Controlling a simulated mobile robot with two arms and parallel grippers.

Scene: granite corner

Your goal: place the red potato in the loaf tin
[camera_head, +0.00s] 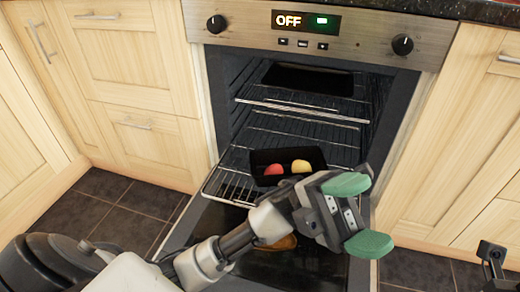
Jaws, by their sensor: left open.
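The red potato (274,169) lies in the left part of the black loaf tin (290,181), beside a yellow item. The tin sits on the pulled-out oven rack. My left gripper (362,215) is open and empty, its green fingertips apart, in front of and to the right of the tin in the picture. The potato is clear of the fingers. Part of my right gripper (494,258) shows at the lower right edge; its jaw state is unclear.
The yellow item (301,166) is in the tin. The oven door (300,268) is folded down, with an orange-brown object (277,243) on it, partly hidden by my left arm. A dark tray (308,79) is higher in the oven. Wooden cabinets flank the oven.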

